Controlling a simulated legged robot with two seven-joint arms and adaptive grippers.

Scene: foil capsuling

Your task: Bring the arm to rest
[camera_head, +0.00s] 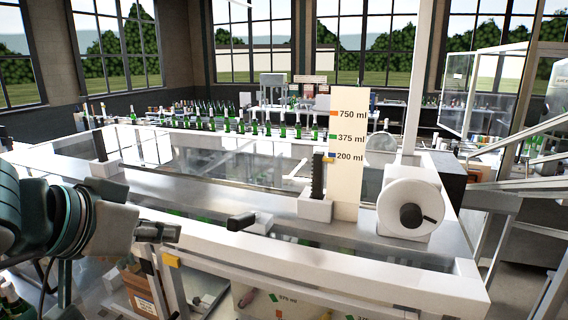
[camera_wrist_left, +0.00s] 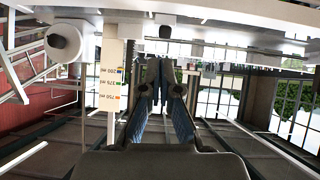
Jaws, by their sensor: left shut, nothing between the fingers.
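My left arm comes in at the lower left of the head view. My left gripper (camera_head: 160,232) is small and dark there, in front of the machine's near edge. In the left wrist view, the two dark fingers of the left gripper (camera_wrist_left: 160,78) meet at their tips, shut with nothing between them. It touches no object that I can make out. My right gripper is in neither view.
A steel-topped machine (camera_head: 220,200) with white rails spans the middle. Green bottles (camera_head: 240,124) line up behind. Crates sit below.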

